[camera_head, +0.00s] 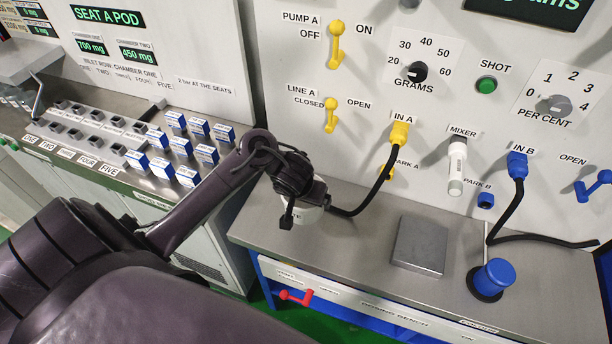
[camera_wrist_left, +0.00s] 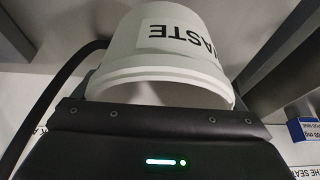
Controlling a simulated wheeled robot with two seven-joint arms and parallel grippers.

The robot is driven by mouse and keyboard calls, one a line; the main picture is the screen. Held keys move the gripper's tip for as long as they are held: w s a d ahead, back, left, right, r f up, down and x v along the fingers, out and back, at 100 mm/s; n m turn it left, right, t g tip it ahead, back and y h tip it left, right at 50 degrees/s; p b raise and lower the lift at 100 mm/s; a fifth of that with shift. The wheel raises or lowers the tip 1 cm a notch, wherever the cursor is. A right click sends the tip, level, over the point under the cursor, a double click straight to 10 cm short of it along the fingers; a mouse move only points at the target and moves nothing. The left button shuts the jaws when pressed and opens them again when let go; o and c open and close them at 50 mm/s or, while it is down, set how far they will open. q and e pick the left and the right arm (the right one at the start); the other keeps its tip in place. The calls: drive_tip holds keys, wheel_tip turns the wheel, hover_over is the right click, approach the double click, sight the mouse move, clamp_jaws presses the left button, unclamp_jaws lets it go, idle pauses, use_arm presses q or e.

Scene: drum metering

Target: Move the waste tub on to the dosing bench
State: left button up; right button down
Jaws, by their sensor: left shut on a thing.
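The waste tub (camera_head: 307,214) is white and shows over the left part of the dosing bench (camera_head: 350,240) in the head view. Most of it is hidden behind my left gripper (camera_head: 296,196), which is shut on it. In the left wrist view the tub (camera_wrist_left: 170,72) fills the top middle, with its rim towards the gripper and its WASTE label upside down in the picture. I cannot tell whether the tub touches the bench top. My right gripper is not in view.
A grey square plate (camera_head: 420,245) and a blue capped post (camera_head: 493,278) are on the bench to the right. A black hose (camera_head: 372,193) from IN A runs close beside the tub. Blue and white boxes (camera_head: 188,174) stand on the left counter. Bare bench lies between tub and plate.

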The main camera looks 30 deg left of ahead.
sight(305, 205)
use_arm(q)
wheel_tip(305, 205, down, 4)
drive_tip(key=shift+a+r+b, duration=0.1)
drive_tip(key=shift+r+b, duration=0.1)
drive_tip(key=shift+b, duration=0.45)
wheel_tip(305, 205, down, 4)
drive_tip(key=shift+r+b, duration=0.2)
drive_tip(key=shift+b, duration=1)
drive_tip(key=shift+f, duration=0.25)
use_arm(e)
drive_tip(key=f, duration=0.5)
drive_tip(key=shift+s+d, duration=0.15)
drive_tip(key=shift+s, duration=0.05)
